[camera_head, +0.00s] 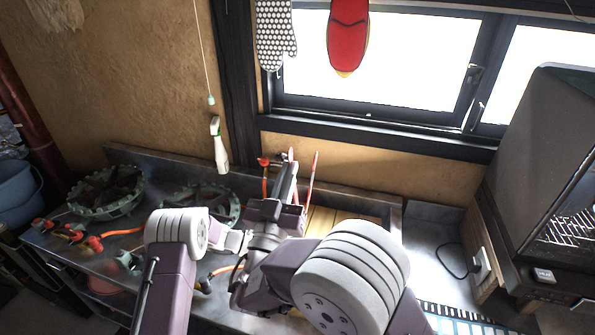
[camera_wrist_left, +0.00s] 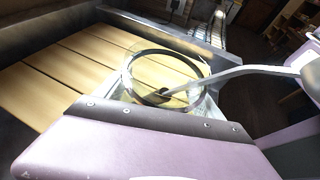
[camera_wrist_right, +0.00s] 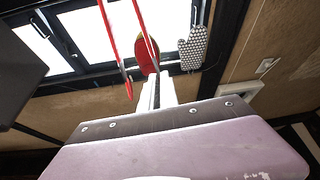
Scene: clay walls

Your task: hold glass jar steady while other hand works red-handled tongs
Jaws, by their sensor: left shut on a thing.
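The glass jar (camera_wrist_left: 128,80) shows in the left wrist view as a clear round rim over the wooden slats. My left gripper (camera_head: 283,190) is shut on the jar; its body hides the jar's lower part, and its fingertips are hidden. The red-handled tongs show in the head view (camera_head: 312,180) with their handles up and apart, and in the right wrist view (camera_wrist_right: 108,30). A metal arm of the tongs (camera_wrist_left: 235,73) reaches over the jar's rim, its dark tip within the rim's outline. My right gripper (camera_wrist_right: 158,92) has its fingers close together at the tongs and appears shut on them.
A slatted wooden board (camera_head: 322,218) lies on the counter. Green burner rings (camera_head: 105,192) and orange hoses (camera_head: 120,232) are at the left. A dark oven (camera_head: 535,170) stands at the right. An oven mitt (camera_head: 275,35) hangs above.

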